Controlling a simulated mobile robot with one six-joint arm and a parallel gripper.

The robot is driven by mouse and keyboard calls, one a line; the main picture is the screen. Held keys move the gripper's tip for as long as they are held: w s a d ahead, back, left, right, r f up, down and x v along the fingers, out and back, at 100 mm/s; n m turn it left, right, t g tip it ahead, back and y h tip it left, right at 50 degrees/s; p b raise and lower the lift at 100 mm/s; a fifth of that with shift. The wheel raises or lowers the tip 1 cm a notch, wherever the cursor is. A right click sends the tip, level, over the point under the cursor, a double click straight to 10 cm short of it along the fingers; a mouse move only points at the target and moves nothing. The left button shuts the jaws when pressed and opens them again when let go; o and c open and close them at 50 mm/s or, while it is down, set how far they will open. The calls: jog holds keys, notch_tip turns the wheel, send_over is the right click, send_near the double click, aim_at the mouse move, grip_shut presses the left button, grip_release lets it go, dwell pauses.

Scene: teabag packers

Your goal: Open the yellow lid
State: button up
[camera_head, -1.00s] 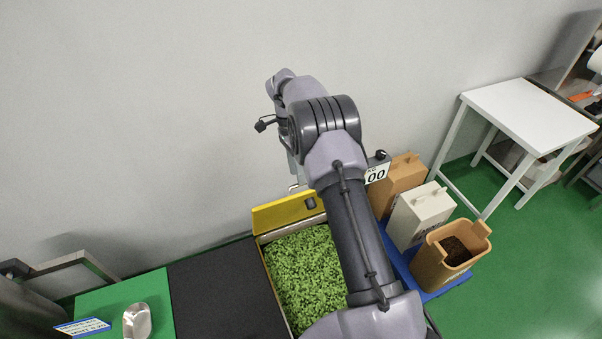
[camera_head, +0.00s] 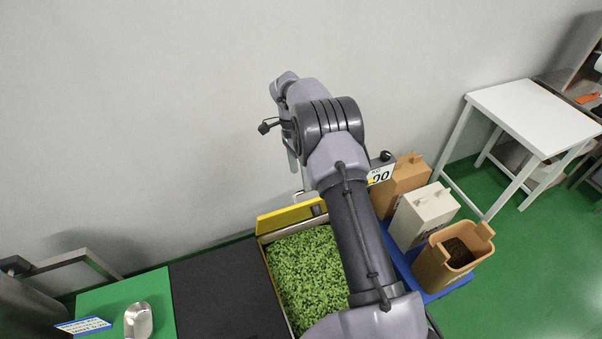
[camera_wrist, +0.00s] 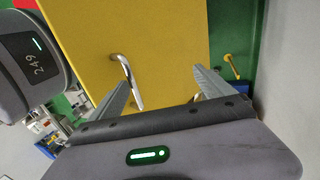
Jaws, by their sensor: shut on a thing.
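The yellow lid (camera_head: 284,219) stands raised along the back edge of a bin (camera_head: 270,272) filled with green leaves, in the head view. In the wrist view the yellow lid (camera_wrist: 170,32) fills the upper middle, with a silver bar handle (camera_wrist: 124,75) on its face. My gripper (camera_wrist: 163,77) is at the lid's handle, one finger on each side of the picture's middle, and is shut on the handle. The exact contact is partly hidden by the fingers. In the head view my arm hides part of the lid and bin.
A black surface (camera_head: 222,295) and a green mat (camera_head: 110,304) with a metal scoop (camera_head: 138,321) lie left of the bin. Right of it are a brown box (camera_head: 400,186), a white box (camera_head: 422,215) and an open tan container (camera_head: 432,268). The wall is close behind.

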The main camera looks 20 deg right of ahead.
jog(key=shift+f, duration=0.25)
jog(key=v, duration=0.5)
jog(key=shift+w+a+r+p, duration=0.1)
jog(key=shift+w+r+p, duration=0.05)
jog(key=shift+w+p, duration=0.2)
jog(key=c, duration=0.6)
jog(key=p+v, duration=0.1)
jog(key=v, duration=0.1)
jog(key=p+v, duration=0.1)
jog(key=v, duration=0.1)
jog(key=p+v, duration=0.1)
jog(key=v, duration=0.2)
jog(key=shift+s+r, duration=0.1)
jog(key=shift+s, duration=0.25)
